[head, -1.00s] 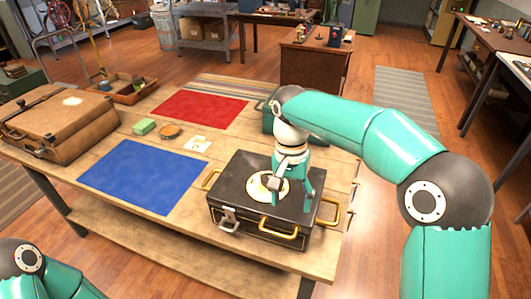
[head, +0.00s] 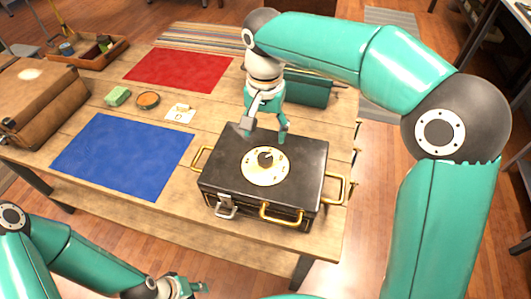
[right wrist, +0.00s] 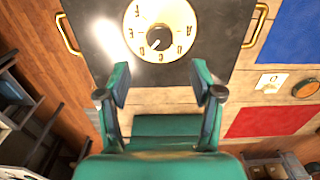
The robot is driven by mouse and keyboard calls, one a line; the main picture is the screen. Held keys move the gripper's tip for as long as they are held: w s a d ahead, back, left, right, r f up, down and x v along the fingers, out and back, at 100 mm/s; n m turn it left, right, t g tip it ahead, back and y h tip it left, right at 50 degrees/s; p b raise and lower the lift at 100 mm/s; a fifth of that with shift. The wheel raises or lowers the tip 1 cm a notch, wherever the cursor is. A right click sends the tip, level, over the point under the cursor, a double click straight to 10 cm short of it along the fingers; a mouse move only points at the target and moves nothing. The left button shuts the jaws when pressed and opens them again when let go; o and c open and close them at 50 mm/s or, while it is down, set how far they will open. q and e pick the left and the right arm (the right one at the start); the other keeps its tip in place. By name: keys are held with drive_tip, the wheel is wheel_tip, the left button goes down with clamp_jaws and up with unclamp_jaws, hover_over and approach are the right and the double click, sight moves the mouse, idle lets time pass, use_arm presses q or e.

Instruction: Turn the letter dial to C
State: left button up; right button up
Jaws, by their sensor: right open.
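The letter dial (head: 265,166) is a cream disc with a black knob, on the lid of a black case (head: 225,178) with gold handles. In the right wrist view the dial (right wrist: 178,20) is at the top; its letters are small and partly cut off. The knob (right wrist: 159,38) seems to point to the lower left there. My right gripper (head: 265,131) is open and empty, above the case's far edge, behind the dial and apart from it. Its fingers (right wrist: 162,86) are spread in the right wrist view. My left gripper (head: 188,287) is low at the front, its jaws unclear.
A blue mat (head: 125,155) and a red mat (head: 180,69) lie left of the case. A green sponge (head: 117,96), a small round dish (head: 148,100) and a white card (head: 180,113) lie between them. A teal box (head: 305,91) stands behind the case.

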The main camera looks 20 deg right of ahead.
sight(265, 157)
wheel_tip(265, 157, down, 9)
drive_tip(key=shift+r, duration=0.1)
idle(0.3)
